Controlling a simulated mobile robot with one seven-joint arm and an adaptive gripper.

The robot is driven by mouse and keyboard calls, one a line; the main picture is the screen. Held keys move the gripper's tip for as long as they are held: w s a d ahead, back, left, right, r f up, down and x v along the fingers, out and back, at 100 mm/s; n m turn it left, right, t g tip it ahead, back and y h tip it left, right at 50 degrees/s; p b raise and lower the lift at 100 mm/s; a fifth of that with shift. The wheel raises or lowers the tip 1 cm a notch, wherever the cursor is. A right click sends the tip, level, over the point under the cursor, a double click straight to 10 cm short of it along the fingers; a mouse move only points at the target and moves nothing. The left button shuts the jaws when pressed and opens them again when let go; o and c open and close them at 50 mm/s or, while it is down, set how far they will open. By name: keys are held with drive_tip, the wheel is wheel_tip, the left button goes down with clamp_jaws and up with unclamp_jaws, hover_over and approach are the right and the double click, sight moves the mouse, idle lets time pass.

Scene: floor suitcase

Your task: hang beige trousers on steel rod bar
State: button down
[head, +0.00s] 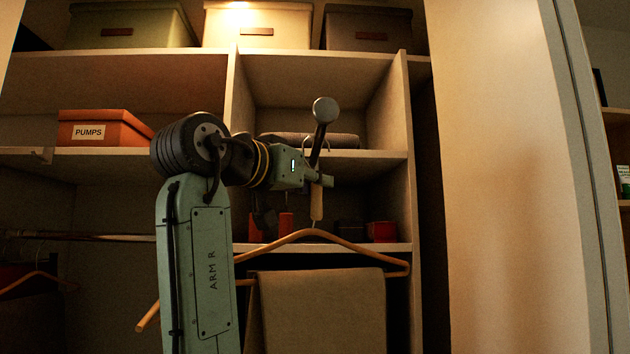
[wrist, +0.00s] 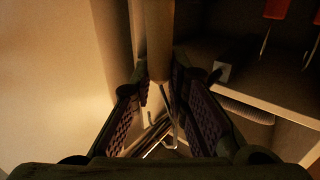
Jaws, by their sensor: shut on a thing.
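The beige trousers (head: 322,312) hang folded over the lower bar of a wooden hanger (head: 375,254), below my gripper. My gripper (head: 318,181) is raised in front of the right-hand shelves and shut on the hanger's tan neck. In the wrist view, the padded fingers of my gripper (wrist: 160,82) close around the neck of the hanger (wrist: 159,35), with its wire hook beyond them. The steel rod bar (head: 100,237) runs across the left compartment, apart from the held hanger. My arm hides the rod's right end and part of the hanger.
An orange PUMPS box (head: 100,130) sits on the left shelf (head: 90,152), above the rod. Dividers and shelf edges stand close behind my arm. A pale panel (head: 500,180) bounds the right.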

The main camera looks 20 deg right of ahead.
drive_tip(key=shift+f, duration=0.1)
idle(0.3)
drive_tip(key=c, duration=1.7)
unclamp_jaws()
drive_tip(key=shift+s, duration=0.1)
drive_tip(key=shift+o, duration=1.1)
drive_tip(key=shift+f, duration=0.1)
